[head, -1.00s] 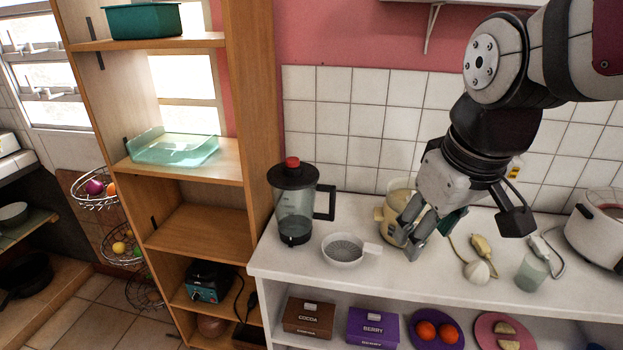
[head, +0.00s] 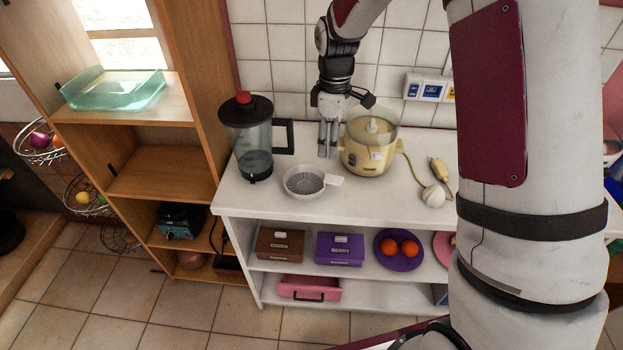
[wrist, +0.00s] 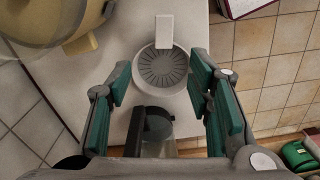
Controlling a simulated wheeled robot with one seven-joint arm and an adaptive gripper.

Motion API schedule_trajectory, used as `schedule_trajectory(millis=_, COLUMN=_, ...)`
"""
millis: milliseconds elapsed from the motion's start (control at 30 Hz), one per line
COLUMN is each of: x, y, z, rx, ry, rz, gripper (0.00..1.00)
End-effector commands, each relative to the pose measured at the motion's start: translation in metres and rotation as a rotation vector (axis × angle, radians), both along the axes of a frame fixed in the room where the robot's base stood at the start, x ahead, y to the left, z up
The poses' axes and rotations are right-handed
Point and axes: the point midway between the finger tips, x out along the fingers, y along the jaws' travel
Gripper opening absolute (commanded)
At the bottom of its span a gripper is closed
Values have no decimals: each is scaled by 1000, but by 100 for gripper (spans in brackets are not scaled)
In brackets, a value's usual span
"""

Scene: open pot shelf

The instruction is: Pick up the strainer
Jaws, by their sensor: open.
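The strainer (head: 303,181) is a shallow white bowl with a grey slotted inside and a short flat white handle. It lies on the white counter between the blender and the yellow appliance, its handle pointing right in the head view. My gripper (head: 328,154) hangs fingers down, above and behind the handle, apart from the strainer. In the wrist view the strainer (wrist: 163,68) shows beyond and between the spread green-padded fingers of my gripper (wrist: 160,90). Nothing is between the fingers.
A blender (head: 250,140) with a black lid and red knob stands left of the strainer. A yellow food processor (head: 367,150) stands close on the right. The white counter (head: 290,208) is bare in front. A wooden shelf (head: 150,185) rises at the left.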

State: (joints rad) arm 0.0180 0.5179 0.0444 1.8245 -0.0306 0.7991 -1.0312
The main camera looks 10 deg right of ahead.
Motion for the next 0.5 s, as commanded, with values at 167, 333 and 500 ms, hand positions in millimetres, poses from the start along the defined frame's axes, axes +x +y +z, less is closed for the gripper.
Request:
schedule_trajectory(millis=167, x=-3, y=0, z=-34, rx=0, ry=7, rz=0, gripper=47)
schedule_trajectory(millis=333, x=-3, y=0, z=-62, rx=0, ry=4, rz=-1, gripper=47)
schedule_trajectory(millis=500, x=-2, y=0, z=-76, rx=0, ry=1, rz=-1, gripper=47)
